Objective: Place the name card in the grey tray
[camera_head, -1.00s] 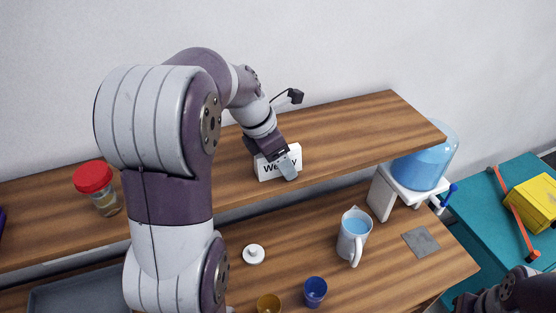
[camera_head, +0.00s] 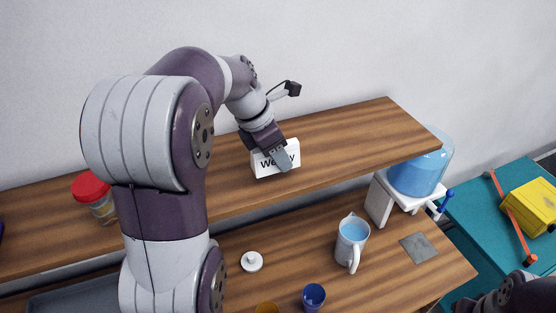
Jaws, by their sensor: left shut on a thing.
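The white name card (camera_head: 264,168) with black lettering stands on the upper wooden shelf, partly covered by my left gripper. My left gripper (camera_head: 282,160) is shut on the card from above. I cannot tell whether the card is clear of the shelf. The grey tray (camera_head: 75,297) lies on the lower counter at the bottom left, partly hidden by my left arm and cut by the frame. My right arm shows only in part at the bottom right corner, and its gripper is out of view.
A red-lidded jar (camera_head: 92,193) stands on the shelf behind my left arm. Below are a white lid (camera_head: 252,261), a blue cup (camera_head: 313,297), a pitcher (camera_head: 351,243), a grey square (camera_head: 419,247) and a water dispenser (camera_head: 420,172). The shelf's right part is clear.

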